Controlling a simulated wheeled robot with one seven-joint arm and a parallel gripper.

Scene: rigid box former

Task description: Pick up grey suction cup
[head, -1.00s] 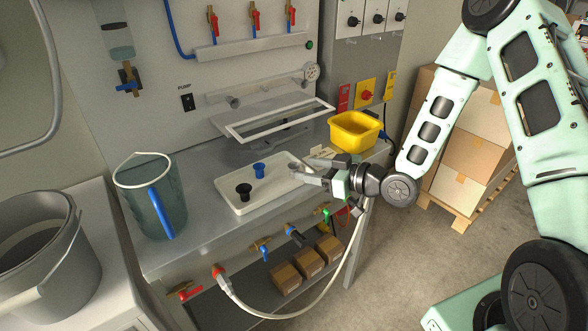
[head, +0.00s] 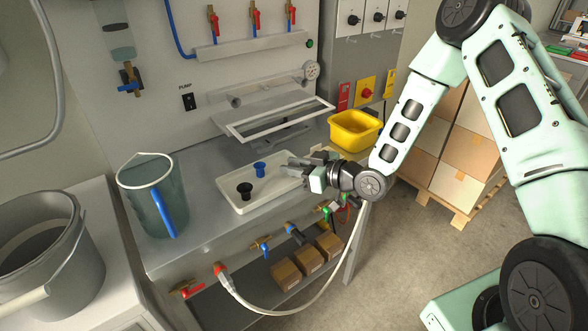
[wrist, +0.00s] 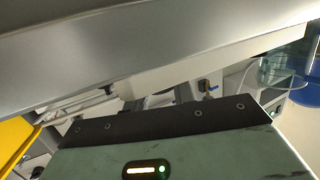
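A white tray (head: 236,206) lies on the metal bench. A black suction cup (head: 244,190) stands at its left, and a blue suction cup (head: 259,169) stands behind it. I cannot make out a grey suction cup; the right end of the tray is covered by my gripper (head: 295,162). My gripper comes in from the right, with its dark fingers over or just above the tray's right end. Whether the fingers are apart or closed on something is unclear. The wrist view shows no fingers or cup.
A yellow bin (head: 352,132) stands behind my gripper on the bench; part of it also shows in the wrist view (wrist: 14,140). A clear jug (head: 150,200) with a blue handle is left of the tray. A framed panel (head: 278,120) juts out behind the tray. Valves and a white hose (head: 270,311) are at the bench front.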

